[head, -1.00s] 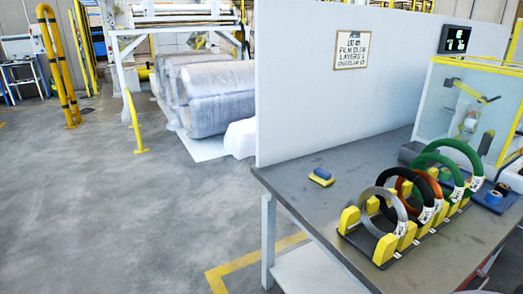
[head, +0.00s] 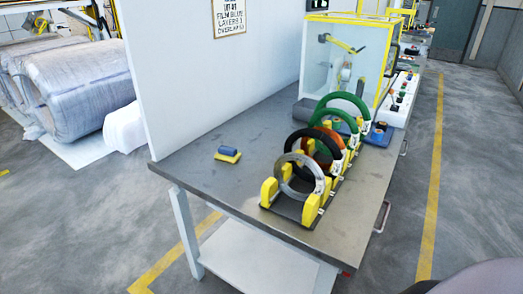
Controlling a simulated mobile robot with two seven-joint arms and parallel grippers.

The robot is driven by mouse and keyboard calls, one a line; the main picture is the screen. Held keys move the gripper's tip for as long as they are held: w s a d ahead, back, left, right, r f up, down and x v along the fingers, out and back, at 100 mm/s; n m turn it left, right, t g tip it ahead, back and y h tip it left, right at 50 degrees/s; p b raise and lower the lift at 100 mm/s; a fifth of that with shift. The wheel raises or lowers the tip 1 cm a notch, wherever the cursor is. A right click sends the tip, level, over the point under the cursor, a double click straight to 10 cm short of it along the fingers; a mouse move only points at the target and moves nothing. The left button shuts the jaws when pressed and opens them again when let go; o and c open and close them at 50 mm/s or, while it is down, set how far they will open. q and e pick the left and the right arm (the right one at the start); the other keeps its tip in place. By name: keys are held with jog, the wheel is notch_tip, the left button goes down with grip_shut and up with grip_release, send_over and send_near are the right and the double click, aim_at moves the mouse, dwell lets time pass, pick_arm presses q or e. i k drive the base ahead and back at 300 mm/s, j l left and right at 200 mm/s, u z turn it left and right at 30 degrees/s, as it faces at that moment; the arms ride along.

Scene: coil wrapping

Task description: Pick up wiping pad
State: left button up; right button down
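The wiping pad (head: 228,154) lies on the grey table (head: 190,167), toward its left side in the head view. It has a blue grip on top and a yellow base. It stands apart from the coil rack, with bare table around it. Neither of my grippers shows in the head view. A dark rounded shape at the bottom right edge is cut off, and I cannot tell what it is.
A rack (head: 268,192) with yellow holders bears several coils, grey, black, orange and green, right of the pad. A yellow-framed clear machine (head: 345,60) stands at the table's far end. A white panel (head: 215,75) rises along the table's back left edge. Floor right of the table is clear.

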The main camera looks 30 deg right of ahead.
aim_at(224, 153)
jog(key=i+j+z, duration=0.1)
jog(key=z, duration=0.4)
jog(key=i+j+z, duration=0.25)
jog(key=z, duration=0.2)
jog(key=i+j+z, duration=0.15)
jog(key=z, duration=0.35)
jog(key=j+z, duration=0.35)
jog(key=z, duration=0.15)
